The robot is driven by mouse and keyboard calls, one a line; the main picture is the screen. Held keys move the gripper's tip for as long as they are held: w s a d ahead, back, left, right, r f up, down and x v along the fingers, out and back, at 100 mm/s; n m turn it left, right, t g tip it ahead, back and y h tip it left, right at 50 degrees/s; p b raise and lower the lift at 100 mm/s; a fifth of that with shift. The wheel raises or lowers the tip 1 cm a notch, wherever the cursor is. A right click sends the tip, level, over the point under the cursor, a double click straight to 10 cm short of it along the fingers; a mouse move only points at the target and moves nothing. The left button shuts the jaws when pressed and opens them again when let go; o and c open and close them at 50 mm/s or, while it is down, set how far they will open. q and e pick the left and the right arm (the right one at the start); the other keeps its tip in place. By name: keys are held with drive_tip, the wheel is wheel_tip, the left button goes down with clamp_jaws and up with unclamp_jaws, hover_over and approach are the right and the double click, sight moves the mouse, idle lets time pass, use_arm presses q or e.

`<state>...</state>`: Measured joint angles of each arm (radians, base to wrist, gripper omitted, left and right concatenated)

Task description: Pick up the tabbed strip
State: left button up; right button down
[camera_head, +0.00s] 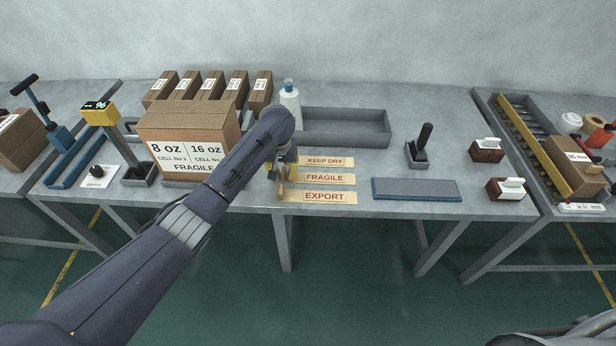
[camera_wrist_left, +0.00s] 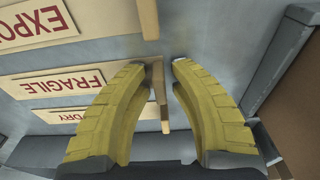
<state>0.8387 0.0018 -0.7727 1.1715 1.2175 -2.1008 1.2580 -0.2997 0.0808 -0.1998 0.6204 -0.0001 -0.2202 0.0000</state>
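Three tan strips lie on the table in the head view, marked KEEP DRY (camera_head: 340,161), FRAGILE (camera_head: 347,179) and EXPORT (camera_head: 350,197). All three also show in the left wrist view, where the FRAGILE strip (camera_wrist_left: 58,83) is in the middle. Each strip seems to have a tab at its left end in the head view. My left gripper (camera_head: 282,173) is over those left ends. In the left wrist view its yellow fingers (camera_wrist_left: 163,68) are apart, with an upright tan tab (camera_wrist_left: 159,92) between them. I cannot tell whether they touch it. My right gripper is not in view.
A large labelled carton (camera_head: 185,143) stands left of my left gripper. A white bottle (camera_head: 290,103) and a long grey tray (camera_head: 345,128) are behind it. A blue-grey pad (camera_head: 416,190) lies right of the strips. A black-handled tool (camera_head: 420,146) stands further back.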

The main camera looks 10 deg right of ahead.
use_arm(q)
clamp_jaws()
drive_tip(key=shift+r, duration=0.1)
wheel_tip(320, 180, up, 20)
idle(0.9)
